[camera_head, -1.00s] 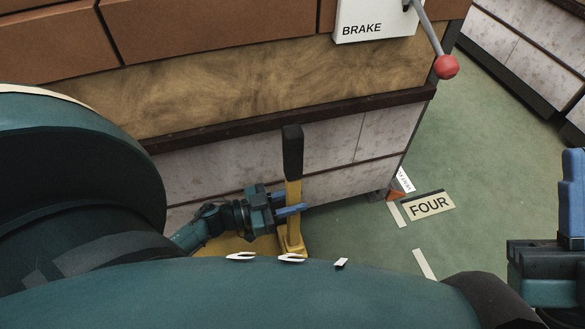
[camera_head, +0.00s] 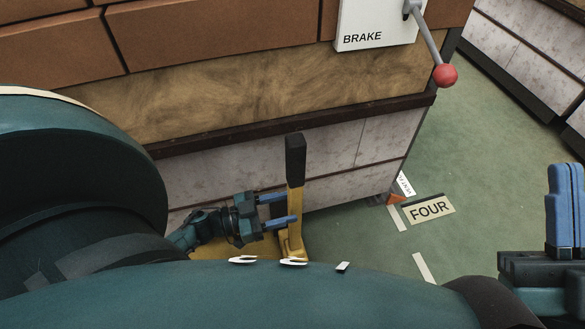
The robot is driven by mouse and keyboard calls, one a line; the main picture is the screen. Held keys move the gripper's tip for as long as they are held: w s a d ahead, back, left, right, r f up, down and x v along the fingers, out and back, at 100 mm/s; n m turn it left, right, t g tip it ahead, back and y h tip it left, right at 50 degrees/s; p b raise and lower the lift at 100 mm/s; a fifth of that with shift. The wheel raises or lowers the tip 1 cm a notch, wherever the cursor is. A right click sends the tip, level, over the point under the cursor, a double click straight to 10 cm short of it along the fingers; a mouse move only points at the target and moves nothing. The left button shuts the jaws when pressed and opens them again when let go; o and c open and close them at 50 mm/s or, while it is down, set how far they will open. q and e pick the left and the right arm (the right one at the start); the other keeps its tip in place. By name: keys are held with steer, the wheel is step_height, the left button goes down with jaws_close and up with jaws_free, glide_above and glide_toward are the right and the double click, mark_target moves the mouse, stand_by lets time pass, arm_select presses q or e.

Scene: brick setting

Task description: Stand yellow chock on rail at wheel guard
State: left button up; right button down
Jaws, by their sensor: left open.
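A yellow chock (camera_head: 295,215) with a tall black-topped handle (camera_head: 295,160) stands upright in front of the panelled counter. Its base is partly hidden by my own body. My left gripper (camera_head: 282,209) is open beside the handle, its two blue fingers pointing right, with the fingertips at or near the yellow post. I cannot tell whether they touch it. My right gripper (camera_head: 566,210) is at the right edge, with its blue fingers pointing up; its opening cannot be made out. I cannot make out a rail or wheel guard.
A white BRAKE box (camera_head: 377,24) with a red-knobbed lever (camera_head: 445,76) is on the counter above. A FOUR sign (camera_head: 429,209) and white strips lie on the green floor (camera_head: 470,180). The floor between the counter and my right gripper is mostly clear.

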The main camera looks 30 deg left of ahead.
arm_select(q)
steer(key=p+v, duration=0.1)
steer(key=v, duration=0.8)
steer(key=shift+p, duration=0.4)
arm_select(e)
step_height(320, 180, down, 3)
steer(key=m+h, duration=0.2)
steer(key=m, duration=0.1)
steer(key=shift+a+g+h, duration=0.15)
steer(key=shift+g+h, duration=0.15)
steer(key=shift+h, duration=0.1)
